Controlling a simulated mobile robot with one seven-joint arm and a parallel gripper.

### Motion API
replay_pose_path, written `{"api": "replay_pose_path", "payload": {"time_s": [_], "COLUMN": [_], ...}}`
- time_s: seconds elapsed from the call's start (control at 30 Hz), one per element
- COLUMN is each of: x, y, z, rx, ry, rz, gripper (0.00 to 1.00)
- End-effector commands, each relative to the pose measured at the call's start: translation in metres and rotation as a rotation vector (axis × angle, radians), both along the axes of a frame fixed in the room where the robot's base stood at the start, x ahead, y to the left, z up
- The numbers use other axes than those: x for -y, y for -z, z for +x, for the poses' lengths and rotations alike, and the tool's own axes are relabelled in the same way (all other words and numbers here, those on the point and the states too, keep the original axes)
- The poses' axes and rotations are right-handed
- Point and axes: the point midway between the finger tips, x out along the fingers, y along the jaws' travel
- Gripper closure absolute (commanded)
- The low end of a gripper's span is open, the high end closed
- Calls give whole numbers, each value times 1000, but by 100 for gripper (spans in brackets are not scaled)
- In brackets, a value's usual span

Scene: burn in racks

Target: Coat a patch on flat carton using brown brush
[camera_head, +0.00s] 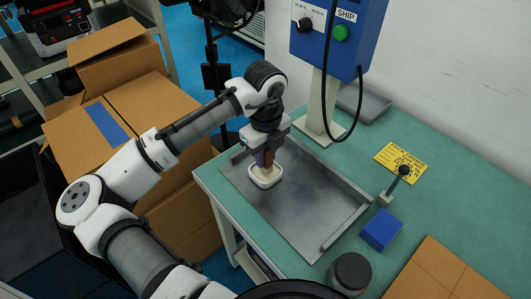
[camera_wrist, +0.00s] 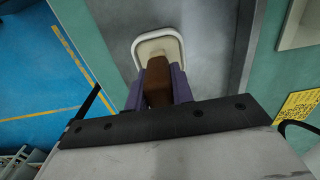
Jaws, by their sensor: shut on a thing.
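My gripper (camera_head: 264,157) is shut on the brown brush, whose brown handle (camera_wrist: 157,80) stands between the two purple fingers in the wrist view. At the handle's lower end is a pale piece with a rounded white rim (camera_head: 265,177), over the left part of a grey metal tray (camera_head: 320,212). I cannot tell whether this piece is part of the brush or a dish around it, nor whether it touches the tray. The flat carton (camera_head: 440,277) lies on the green bench at the bottom right, apart from the gripper and partly cut off by the frame.
A dark-lidded jar (camera_head: 350,272) stands between the tray and the carton. A blue block (camera_head: 381,230), a lever with a black knob (camera_head: 397,183) and a yellow label (camera_head: 401,163) are right of the tray. A blue control box (camera_head: 338,37) on a post stands behind. Cardboard boxes (camera_head: 150,110) are stacked left.

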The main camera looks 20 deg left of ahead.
Motion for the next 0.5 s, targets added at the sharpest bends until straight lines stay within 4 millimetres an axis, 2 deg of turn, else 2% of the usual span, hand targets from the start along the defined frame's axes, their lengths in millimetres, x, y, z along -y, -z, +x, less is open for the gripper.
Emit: {"api": "replay_pose_path", "payload": {"time_s": [0.5], "x": [0], "y": [7], "z": [0], "rx": [-1], "ry": [0], "rz": [-1], "gripper": [99]}}
